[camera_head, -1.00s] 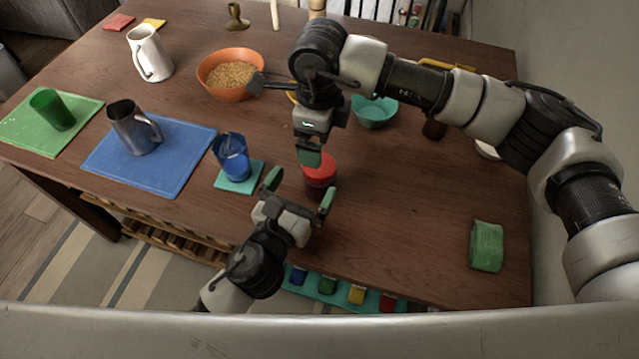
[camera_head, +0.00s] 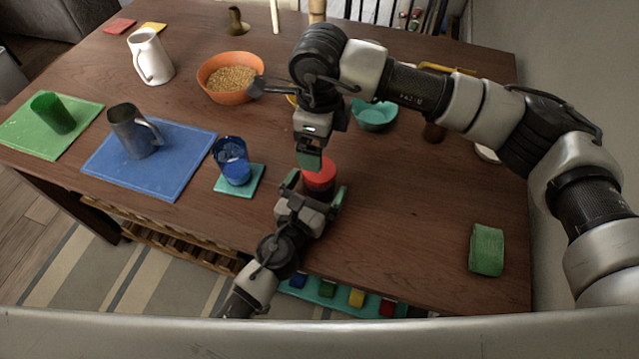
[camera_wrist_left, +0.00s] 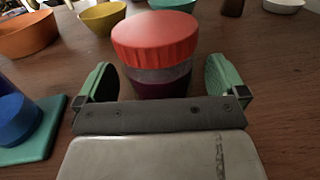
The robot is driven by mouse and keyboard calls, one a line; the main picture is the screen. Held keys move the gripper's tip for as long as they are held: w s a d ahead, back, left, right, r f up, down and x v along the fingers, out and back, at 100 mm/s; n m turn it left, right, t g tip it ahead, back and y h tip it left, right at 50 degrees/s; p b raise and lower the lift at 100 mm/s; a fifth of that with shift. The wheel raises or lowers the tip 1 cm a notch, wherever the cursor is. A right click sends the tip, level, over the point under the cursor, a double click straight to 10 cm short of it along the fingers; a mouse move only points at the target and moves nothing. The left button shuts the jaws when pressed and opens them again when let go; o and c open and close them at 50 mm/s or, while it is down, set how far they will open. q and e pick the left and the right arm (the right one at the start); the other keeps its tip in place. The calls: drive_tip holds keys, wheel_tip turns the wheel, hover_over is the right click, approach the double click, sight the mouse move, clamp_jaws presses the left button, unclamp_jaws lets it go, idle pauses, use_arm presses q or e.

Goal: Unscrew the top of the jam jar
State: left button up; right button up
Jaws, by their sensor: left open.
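The jam jar stands upright on the wooden table, with a red ribbed lid (camera_head: 319,173) on top and a dark purple body (camera_wrist_left: 160,84). The lid also shows in the left wrist view (camera_wrist_left: 155,38), seated on the jar. My left gripper (camera_head: 317,192) is open, its green-padded fingers on either side of the jar's lower body, with gaps between pads and jar. My right gripper (camera_head: 309,159) points down from above, just behind and left of the lid in the head view. Only one green pad of it shows clearly, so its opening is hidden.
A blue cup (camera_head: 232,160) on a teal coaster (camera_head: 254,187) stands left of the jar. An orange bowl (camera_head: 214,91) and a teal bowl (camera_head: 374,117) stand behind. A green cloth roll (camera_head: 486,250) lies at right. Table right of the jar is clear.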

use_arm(q)
drive_tip(key=shift+x, duration=0.75)
drive_tip(key=shift+c, duration=0.2)
